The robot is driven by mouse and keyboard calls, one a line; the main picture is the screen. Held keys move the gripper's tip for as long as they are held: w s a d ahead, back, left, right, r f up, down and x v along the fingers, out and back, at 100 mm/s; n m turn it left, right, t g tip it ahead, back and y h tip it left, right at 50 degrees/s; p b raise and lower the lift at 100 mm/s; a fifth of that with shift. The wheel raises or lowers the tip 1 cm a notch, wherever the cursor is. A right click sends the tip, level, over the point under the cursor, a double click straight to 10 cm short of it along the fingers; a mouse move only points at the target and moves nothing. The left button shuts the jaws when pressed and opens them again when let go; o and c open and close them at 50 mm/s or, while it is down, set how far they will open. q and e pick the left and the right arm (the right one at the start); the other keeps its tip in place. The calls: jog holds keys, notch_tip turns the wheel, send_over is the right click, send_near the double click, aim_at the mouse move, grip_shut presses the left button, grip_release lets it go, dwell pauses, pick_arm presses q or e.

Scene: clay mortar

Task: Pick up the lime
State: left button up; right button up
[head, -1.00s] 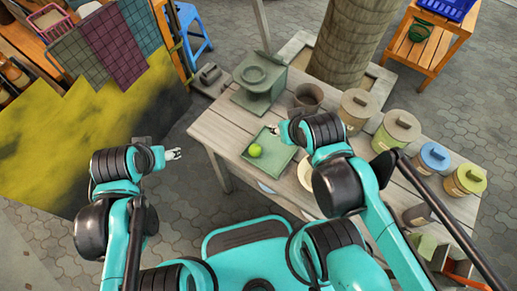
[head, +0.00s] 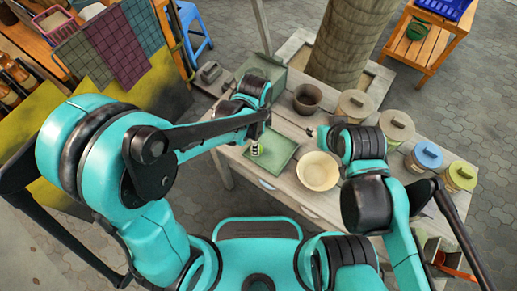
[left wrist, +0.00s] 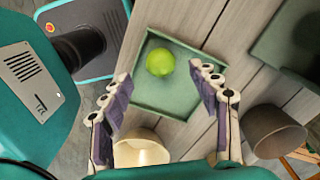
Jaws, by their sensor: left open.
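The lime (left wrist: 160,62) is a bright green ball lying in a shallow green square tray (left wrist: 165,99), seen in the left wrist view. The tray also shows on the table in the head view (head: 281,153), where my left gripper (head: 256,149) hides the lime. My left gripper, seen in the left wrist view (left wrist: 161,76), is open, with a finger to each side of the lime in the picture and nothing between them. My right gripper (head: 311,132) is over the table, right of the tray; its fingers are too small to read.
A cream bowl (head: 319,172) stands right of the tray, close to my right arm. A brown pot (head: 308,98) and several lidded canisters (head: 397,128) stand along the back and right. A green scale (head: 262,68) is behind my left arm.

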pick_arm(q)
notch_tip(320, 180, down, 6)
jog(key=b, duration=0.3)
jog(key=shift+d+r, duration=0.1)
jog(key=shift+r, duration=0.1)
jog(key=shift+c, duration=0.4)
jog(key=c, duration=1.2)
